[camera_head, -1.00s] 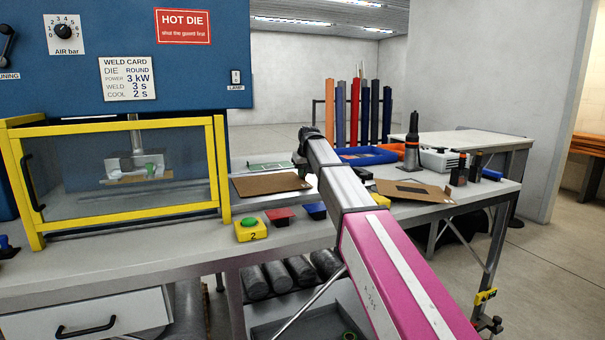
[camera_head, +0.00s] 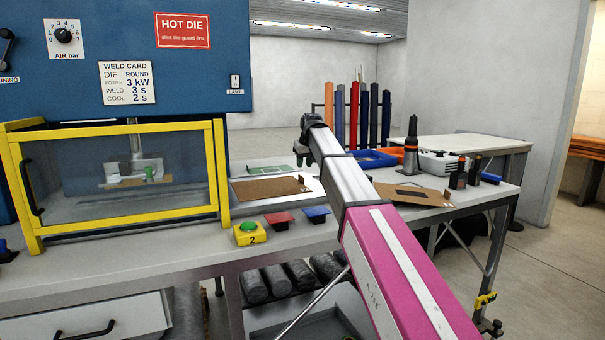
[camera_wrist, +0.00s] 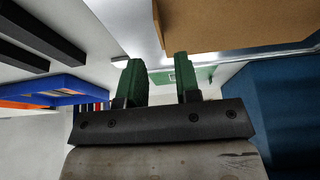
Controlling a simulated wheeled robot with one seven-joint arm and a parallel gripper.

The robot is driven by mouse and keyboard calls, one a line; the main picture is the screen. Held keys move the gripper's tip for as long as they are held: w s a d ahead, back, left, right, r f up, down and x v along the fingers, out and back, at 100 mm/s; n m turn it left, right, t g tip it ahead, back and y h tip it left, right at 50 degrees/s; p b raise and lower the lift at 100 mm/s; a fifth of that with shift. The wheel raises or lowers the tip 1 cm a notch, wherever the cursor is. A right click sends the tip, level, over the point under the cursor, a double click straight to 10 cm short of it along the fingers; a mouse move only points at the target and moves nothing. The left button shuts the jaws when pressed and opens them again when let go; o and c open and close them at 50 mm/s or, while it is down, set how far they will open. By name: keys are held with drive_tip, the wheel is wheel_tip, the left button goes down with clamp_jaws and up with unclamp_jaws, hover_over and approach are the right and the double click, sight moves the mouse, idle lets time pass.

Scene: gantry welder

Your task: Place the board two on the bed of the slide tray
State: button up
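A brown board (camera_head: 268,190) lies flat on a pale plate-like surface (camera_head: 318,187), apparently the slide tray's bed, right of the yellow-framed guard. A second brown board (camera_head: 430,196) with a dark rectangle lies farther right on the bench. I see no number on either board. A brown board (camera_wrist: 235,22) fills the top right there, close to the fingertips.
The welder's yellow guard (camera_head: 220,165) stands left. A yellow box with a green button (camera_head: 249,233), a red piece (camera_head: 279,218) and a blue piece (camera_head: 316,214) sit at the front edge. A blue tray (camera_head: 375,158) and dark cylinders (camera_head: 460,175) stand at right.

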drive_tip(key=shift+v, duration=2.6)
